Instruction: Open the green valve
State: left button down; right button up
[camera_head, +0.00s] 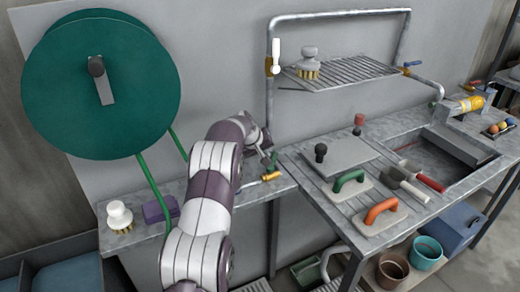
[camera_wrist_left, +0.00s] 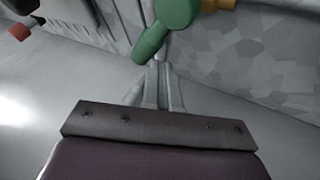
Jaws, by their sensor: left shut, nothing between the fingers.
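The green valve handle (camera_wrist_left: 166,27) hangs at the top middle of the left wrist view, with its brass body (camera_wrist_left: 217,4) beside it at the top edge. In the head view a bit of the green handle (camera_head: 273,160) shows by the pipe, above the brass fitting (camera_head: 270,176) at the narrow shelf's right end. My left gripper (camera_head: 266,157) is right at the handle, partly hidden by its own wrist. In the left wrist view its fingers (camera_wrist_left: 159,68) are together and empty, their tips close to the handle's lower end. I cannot tell whether they touch. My right gripper is not in view.
A green hose reel (camera_head: 100,85) hangs at the left, its hose running down to the shelf. A white-knobbed brush (camera_head: 119,217) and a purple block (camera_head: 160,208) lie on the shelf. The workbench (camera_head: 395,237) with trowels stands right. A white-handled valve (camera_head: 275,56) is higher on the pipe.

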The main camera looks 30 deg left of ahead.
aim_at(276, 153)
pick_arm(q)
jog(key=shift+w+d+r+p, duration=0.1)
jog(key=shift+w+d+p, duration=0.45)
jog(key=shift+d, duration=0.1)
jog(key=shift+w+d, duration=0.25)
jog(key=shift+d, duration=0.2)
jog(key=shift+w+d, duration=0.15)
jog(key=shift+d, duration=0.3)
jog(key=shift+w+d+m+h+b, duration=0.1)
jog(key=shift+d+m+h+b, duration=0.35)
jog(key=shift+d+m+h, duration=0.6)
jog(key=shift+a+m, duration=0.1)
jog(key=shift+m, duration=0.35)
jog(key=b+v, duration=0.1)
jog(key=v, duration=1.1)
jog(key=shift+r, duration=0.3)
